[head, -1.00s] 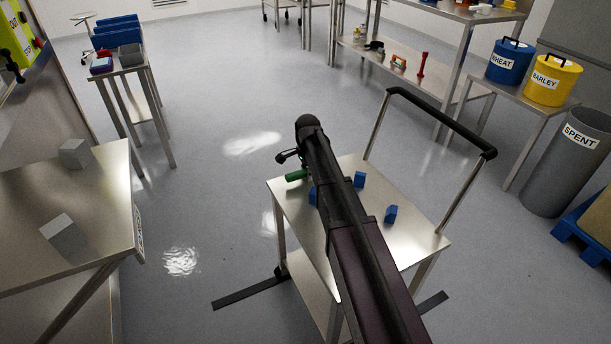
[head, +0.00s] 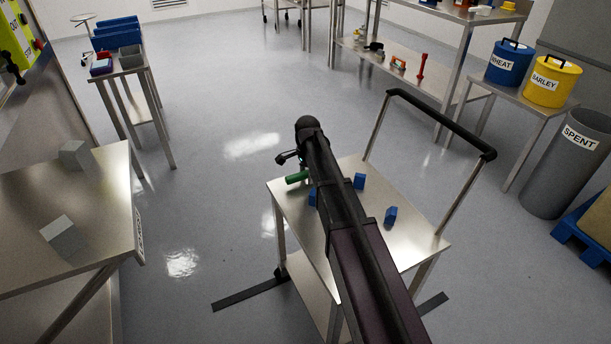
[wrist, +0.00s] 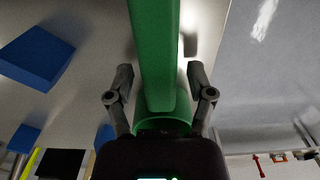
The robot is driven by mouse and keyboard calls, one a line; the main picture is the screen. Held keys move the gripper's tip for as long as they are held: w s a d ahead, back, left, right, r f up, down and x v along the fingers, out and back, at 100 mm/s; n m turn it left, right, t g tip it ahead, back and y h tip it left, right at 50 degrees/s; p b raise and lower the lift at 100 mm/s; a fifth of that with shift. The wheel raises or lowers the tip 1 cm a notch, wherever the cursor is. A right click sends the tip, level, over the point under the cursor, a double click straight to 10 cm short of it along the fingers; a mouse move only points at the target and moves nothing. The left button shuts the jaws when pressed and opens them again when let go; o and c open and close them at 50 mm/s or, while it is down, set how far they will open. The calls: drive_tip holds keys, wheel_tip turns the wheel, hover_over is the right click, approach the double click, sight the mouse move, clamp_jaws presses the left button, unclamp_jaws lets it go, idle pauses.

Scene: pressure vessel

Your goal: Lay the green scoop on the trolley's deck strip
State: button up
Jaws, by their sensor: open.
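The green scoop (head: 297,178) is at the far left corner of the trolley's metal deck (head: 408,243). My gripper (wrist: 158,82) is open, with one finger on each side of the scoop's long green body (wrist: 155,45). Gaps show between the fingers and the scoop in the wrist view. The scoop appears to lie on or just over the deck; the frames do not show clearly whether it touches. My arm hides the middle of the deck and much of the gripper in the head view. I cannot make out a separate deck strip.
Several blue blocks are on the deck, one right of my arm (head: 391,215), one behind it (head: 360,181). The trolley's black handle (head: 440,120) rises at the right. A steel table (head: 100,215) with two grey blocks stands at the left.

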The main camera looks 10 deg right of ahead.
wheel_tip(320, 180, up, 12)
drive_tip(key=p, duration=1.1)
drive_tip(key=shift+p, duration=0.35)
drive_tip(key=shift+d, duration=0.1)
idle(0.3)
drive_tip(key=s+d+n, duration=0.2)
drive_tip(key=s+n, duration=0.5)
drive_tip(key=s, duration=0.5)
drive_tip(key=s+d+n, duration=0.2)
drive_tip(key=s+n, duration=0.5)
drive_tip(key=s, duration=0.6)
drive_tip(key=shift+d, duration=0.15)
wheel_tip(320, 180, up, 32)
drive_tip(key=p, duration=3.1)
drive_tip(key=shift+f+p, duration=0.25)
drive_tip(key=shift+p, duration=0.05)
